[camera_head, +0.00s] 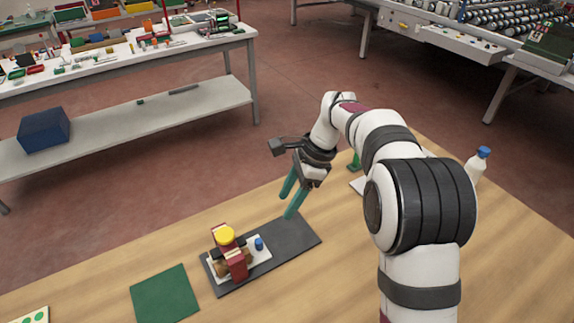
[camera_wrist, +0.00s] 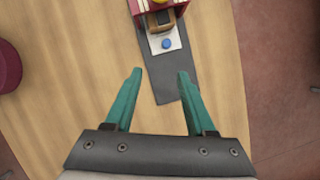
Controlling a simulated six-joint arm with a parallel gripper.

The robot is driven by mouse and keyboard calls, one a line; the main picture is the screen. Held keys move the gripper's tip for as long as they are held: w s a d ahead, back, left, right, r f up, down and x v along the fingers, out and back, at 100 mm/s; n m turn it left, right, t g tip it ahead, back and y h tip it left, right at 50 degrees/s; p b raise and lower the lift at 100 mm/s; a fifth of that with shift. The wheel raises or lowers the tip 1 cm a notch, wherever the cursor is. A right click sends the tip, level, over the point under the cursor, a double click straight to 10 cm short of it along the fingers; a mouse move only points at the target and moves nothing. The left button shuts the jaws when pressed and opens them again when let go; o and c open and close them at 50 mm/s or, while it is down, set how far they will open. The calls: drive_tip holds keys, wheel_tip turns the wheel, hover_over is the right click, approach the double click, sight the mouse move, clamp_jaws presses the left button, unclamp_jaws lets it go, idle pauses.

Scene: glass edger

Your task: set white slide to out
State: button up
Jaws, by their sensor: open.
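The glass edger has a red body (camera_head: 235,264) with a yellow knob (camera_head: 226,235) on top and a brown part at its front. A white plate (camera_head: 262,254), which looks like the white slide, lies under the body and shows beyond its right side. A blue knob (camera_head: 259,243) stands on that exposed end. The wrist view shows the white plate (camera_wrist: 156,46) and blue knob (camera_wrist: 166,43) beyond my fingertips. My gripper (camera_head: 286,206) is open and empty above the right end of the mat, apart from the knob. It also shows in the wrist view (camera_wrist: 160,72).
The edger stands on a dark grey mat (camera_head: 285,245) on the wooden table (camera_head: 335,270). A green mat (camera_head: 165,295) lies to the left. A white bottle with a blue cap (camera_head: 477,167) stands at the right, behind my arm. The mat's right part is clear.

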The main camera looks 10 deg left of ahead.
sight(259, 241)
drive_tip(key=x, duration=0.5)
drive_tip(key=w+x, duration=0.1)
drive_tip(key=x, duration=0.5)
drive_tip(key=a+x, duration=0.1)
drive_tip(key=x, duration=0.5)
drive_tip(key=shift+w+a+f, duration=0.1)
drive_tip(key=shift+a, duration=0.05)
drive_tip(key=shift+c, duration=0.2)
clamp_jaws()
